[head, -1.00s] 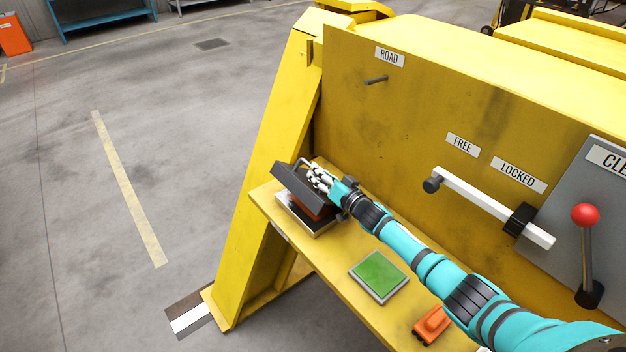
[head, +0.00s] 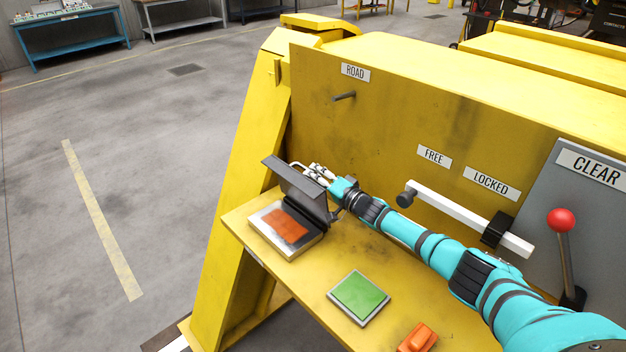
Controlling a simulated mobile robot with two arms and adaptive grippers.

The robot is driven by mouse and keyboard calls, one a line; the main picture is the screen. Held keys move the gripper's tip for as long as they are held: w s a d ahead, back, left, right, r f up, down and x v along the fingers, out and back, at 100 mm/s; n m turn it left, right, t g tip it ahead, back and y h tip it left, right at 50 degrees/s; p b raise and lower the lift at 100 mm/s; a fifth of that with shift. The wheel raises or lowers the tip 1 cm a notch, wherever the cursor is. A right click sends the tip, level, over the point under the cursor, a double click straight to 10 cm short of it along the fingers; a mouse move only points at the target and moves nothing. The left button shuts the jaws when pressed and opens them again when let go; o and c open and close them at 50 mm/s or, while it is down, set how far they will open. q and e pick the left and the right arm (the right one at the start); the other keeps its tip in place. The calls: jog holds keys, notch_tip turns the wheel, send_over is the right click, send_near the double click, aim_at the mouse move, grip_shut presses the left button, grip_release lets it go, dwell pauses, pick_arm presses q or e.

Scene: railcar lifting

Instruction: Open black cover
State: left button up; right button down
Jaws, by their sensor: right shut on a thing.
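The black cover (head: 298,188) stands raised on its hinge at the back of a small metal box (head: 262,232) on the yellow shelf. An orange panel (head: 282,226) shows uncovered inside the box. My right gripper (head: 312,172) is at the upper edge of the cover, behind it, shut on the cover's handle, which is partly hidden by the fingers. My left gripper is not in view.
A green pad (head: 360,297) and an orange block (head: 418,338) lie on the shelf (head: 300,290). A white lever (head: 460,218) and a red-knobbed lever (head: 562,222) stand to the right. A short peg (head: 344,96) sticks out above.

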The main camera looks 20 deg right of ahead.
jog(key=shift+w+d, duration=0.1)
jog(key=shift+d, duration=0.25)
jog(key=c, duration=1.3)
grip_release()
jog(key=shift+w+f, duration=0.1)
jog(key=shift+w, duration=0.05)
jog(key=shift+c, duration=0.2)
jog(key=v, duration=1.2)
jog(key=shift+a+f, duration=0.1)
